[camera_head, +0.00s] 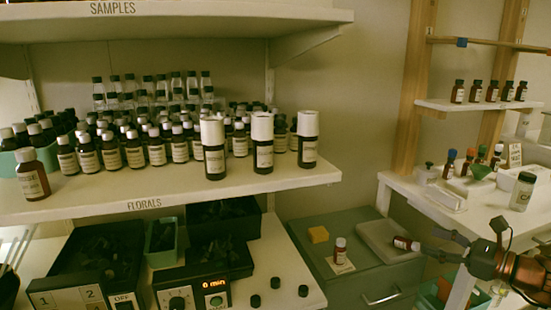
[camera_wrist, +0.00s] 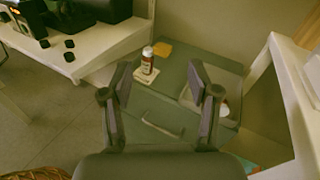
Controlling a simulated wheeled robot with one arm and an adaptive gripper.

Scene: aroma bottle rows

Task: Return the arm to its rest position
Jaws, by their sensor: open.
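My gripper (camera_head: 434,243) is at the right of the head view, above the right side of the grey drawer cabinet (camera_head: 345,285). In the wrist view my gripper (camera_wrist: 158,72) has its fingers spread wide with nothing held between them. A small brown bottle with a white cap (camera_head: 340,250) stands upright on a pale card on the cabinet; it also shows beyond the fingers in the wrist view (camera_wrist: 148,62). Another dark bottle (camera_head: 404,243) lies on its side at a pale tray (camera_head: 376,236), just left of the fingertips. Whether a finger touches it cannot be told.
A yellow block (camera_head: 318,235) lies at the cabinet's back. Shelves (camera_head: 190,200) crowded with bottles fill the left. A timer box (camera_head: 197,295) and black caps are at lower left.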

